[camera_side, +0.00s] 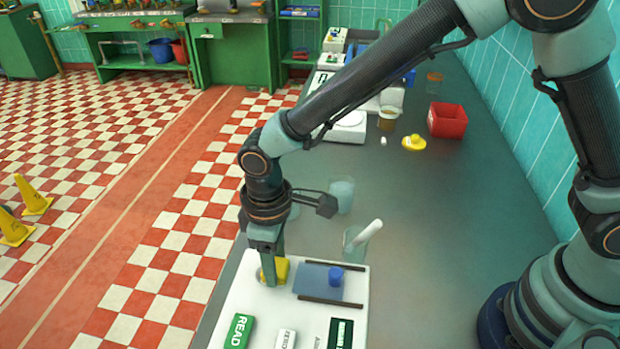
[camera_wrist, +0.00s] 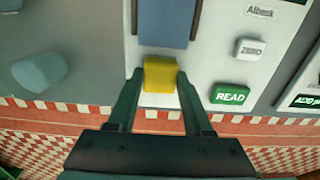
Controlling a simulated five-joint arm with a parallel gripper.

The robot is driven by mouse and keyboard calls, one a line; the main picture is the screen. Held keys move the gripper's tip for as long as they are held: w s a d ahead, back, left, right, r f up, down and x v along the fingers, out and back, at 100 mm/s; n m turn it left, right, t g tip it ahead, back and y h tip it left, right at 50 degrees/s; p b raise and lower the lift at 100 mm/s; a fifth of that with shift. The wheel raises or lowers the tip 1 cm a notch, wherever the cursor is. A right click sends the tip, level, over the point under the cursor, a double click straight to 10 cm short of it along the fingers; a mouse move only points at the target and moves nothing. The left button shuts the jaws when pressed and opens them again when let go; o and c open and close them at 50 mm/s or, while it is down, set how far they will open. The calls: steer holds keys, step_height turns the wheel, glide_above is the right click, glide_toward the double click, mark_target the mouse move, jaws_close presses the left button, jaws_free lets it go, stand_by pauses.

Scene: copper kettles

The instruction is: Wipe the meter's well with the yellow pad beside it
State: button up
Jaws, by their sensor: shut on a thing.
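The white meter (camera_side: 240,300) lies at the counter's front edge, with a green READ button (camera_side: 238,331) and a white ZERO button (camera_side: 285,339). It also shows in the wrist view (camera_wrist: 205,62). A blue-grey sliding lid (camera_side: 312,283) with a blue knob (camera_side: 336,276) sits between two dark rails on it. My gripper (camera_side: 269,280) points down at the meter's left part. It is shut on the yellow pad (camera_side: 283,268). In the wrist view the pad (camera_wrist: 160,75) sits between the fingertips, just beside the lid (camera_wrist: 163,25). The well cannot be made out; pad and gripper cover that spot.
A glass beaker with a white rod (camera_side: 367,234) stands just behind the meter. Another beaker (camera_side: 342,196) is farther back. A red box (camera_side: 447,121), a yellow knobbed piece (camera_side: 413,143) and an amber jar (camera_side: 388,119) stand farther away. The counter's middle right is clear.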

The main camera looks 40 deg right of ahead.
steer(key=shift+w+a, duration=0.15)
steer(key=shift+w, duration=0.05)
jaws_close()
steer(key=shift+w+a+f, duration=0.15)
steer(key=shift+w+a, duration=0.2)
steer(key=shift+w+a+r, duration=0.2)
steer(key=shift+w+a, duration=0.35)
steer(key=shift+a, duration=0.05)
steer(key=shift+f, duration=0.15)
steer(key=shift+s+d, duration=1.2)
steer(key=shift+w+a, duration=0.6)
steer(key=shift+w, duration=0.05)
steer(key=shift+w+a, duration=0.55)
steer(key=shift+a, duration=0.05)
steer(key=shift+s+d, duration=1.15)
steer(key=shift+d, duration=0.05)
steer(key=shift+r, duration=4.15)
steer(key=shift+a, duration=0.1)
